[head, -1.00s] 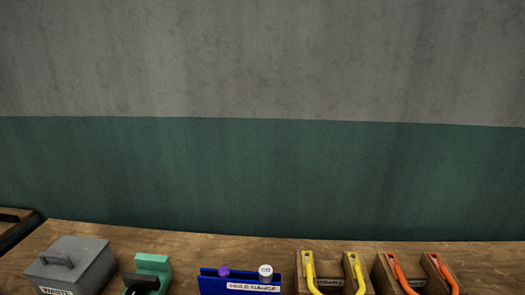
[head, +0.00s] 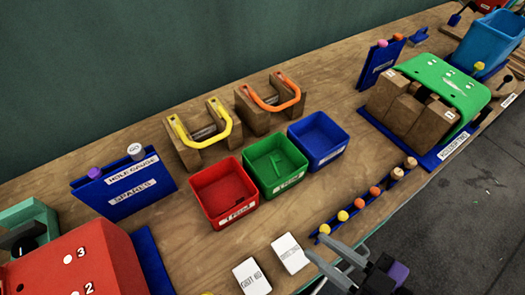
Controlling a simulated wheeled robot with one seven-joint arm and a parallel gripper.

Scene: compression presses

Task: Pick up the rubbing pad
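I cannot pick out a rubbing pad for certain in the head view. My gripper (head: 326,251) shows at the bottom, right of centre. Its two grey fingers point left and stand apart with nothing visible between them. It is close to the front edge of the wooden bench, just right of two white labelled cards, a right one (head: 290,253) and a left one (head: 252,276). Their lettering is too small to read surely.
Red (head: 222,217), green (head: 291,180) and blue (head: 333,153) bins stand mid-bench. A blue rack (head: 330,240) of coloured knobs lies near my gripper. A green-topped press (head: 440,78) stands right, a red one (head: 70,265) lower left. Yellow (head: 180,128) and orange (head: 258,98) handles stand behind.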

